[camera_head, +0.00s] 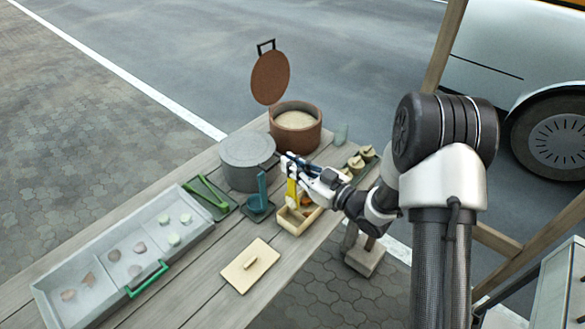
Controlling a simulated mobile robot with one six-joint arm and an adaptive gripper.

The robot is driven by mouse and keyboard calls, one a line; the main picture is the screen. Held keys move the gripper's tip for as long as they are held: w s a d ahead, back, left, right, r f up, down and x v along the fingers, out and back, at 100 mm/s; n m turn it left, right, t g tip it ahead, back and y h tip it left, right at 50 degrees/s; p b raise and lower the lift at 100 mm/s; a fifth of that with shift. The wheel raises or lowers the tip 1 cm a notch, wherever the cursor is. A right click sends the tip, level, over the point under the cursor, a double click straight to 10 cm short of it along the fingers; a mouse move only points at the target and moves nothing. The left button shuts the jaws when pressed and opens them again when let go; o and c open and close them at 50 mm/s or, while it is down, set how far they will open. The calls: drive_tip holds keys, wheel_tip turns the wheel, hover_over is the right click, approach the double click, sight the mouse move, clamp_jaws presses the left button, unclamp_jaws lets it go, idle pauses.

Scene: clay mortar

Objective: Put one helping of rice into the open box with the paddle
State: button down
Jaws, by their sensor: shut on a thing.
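My gripper (289,166) is shut on a yellow paddle (292,191). The paddle points downward, its lower end at or just above the open box (291,230); I cannot tell whether they touch. The open box is pale wood and stands near the table's right edge. Something orange shows inside it, partly hidden by the paddle and my gripper. The rice (299,122) is pale and fills the brown round pot (296,141) at the back of the table. That pot's brown lid (270,78) stands raised behind it. Whether rice is on the paddle is too small to tell.
A grey lidded pot (247,176) stands left of the brown pot. A teal upright tool (262,184) stands in a teal holder (257,208) beside the box.

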sight(293, 195)
drive_tip(key=shift+f+b, duration=3.1)
drive_tip(key=shift+f, duration=1.8)
drive_tip(key=shift+r+p, duration=3.15)
drive_tip(key=shift+r, duration=1.95)
